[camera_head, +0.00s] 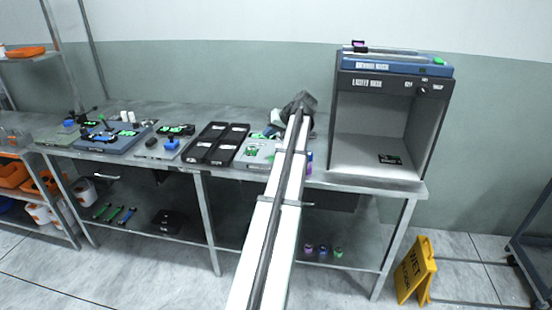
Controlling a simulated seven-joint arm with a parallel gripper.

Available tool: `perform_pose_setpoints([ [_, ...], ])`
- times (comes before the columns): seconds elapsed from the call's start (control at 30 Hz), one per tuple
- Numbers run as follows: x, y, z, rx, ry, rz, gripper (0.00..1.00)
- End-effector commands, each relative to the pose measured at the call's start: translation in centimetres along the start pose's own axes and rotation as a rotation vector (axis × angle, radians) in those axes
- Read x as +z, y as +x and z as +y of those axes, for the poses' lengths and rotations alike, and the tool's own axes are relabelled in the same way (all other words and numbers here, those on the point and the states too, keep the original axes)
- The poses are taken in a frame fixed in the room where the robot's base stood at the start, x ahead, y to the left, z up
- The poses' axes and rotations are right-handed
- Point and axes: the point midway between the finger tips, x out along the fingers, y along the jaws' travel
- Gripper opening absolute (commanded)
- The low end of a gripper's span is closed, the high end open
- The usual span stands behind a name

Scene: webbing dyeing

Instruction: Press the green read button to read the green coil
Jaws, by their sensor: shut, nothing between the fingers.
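My gripper (272,131) is small and partly hidden behind my own wrist and arm. It is shut and empty, over the bench near a pale grey device with a green panel (253,151). My arm covers the right part of that device. I cannot tell whether the gripper touches it. I cannot make out which green mark is the read button. A green piece (439,61) sits at the right end of a blue unit (400,63) on top of the dark cabinet. I cannot identify the green coil with certainty.
The dark open-fronted cabinet (345,130) stands at the bench's right end, with a small dark item (389,160) inside. A yellow floor sign (417,270) stands right.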

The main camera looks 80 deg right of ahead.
Motion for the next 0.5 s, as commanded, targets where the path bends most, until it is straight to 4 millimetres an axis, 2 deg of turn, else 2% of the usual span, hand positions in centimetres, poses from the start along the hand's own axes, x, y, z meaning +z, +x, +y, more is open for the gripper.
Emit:
perform_pose_setpoints([
  [0.1,-0.6,-1.9,1.3,0.003,0.009,0.022,0.0],
  [0.2,-0.9,-2.8,1.8,0.003,0.012,0.031,0.0],
  [0.5,-0.9,-3.2,2.1,0.004,0.013,0.036,0.0],
])
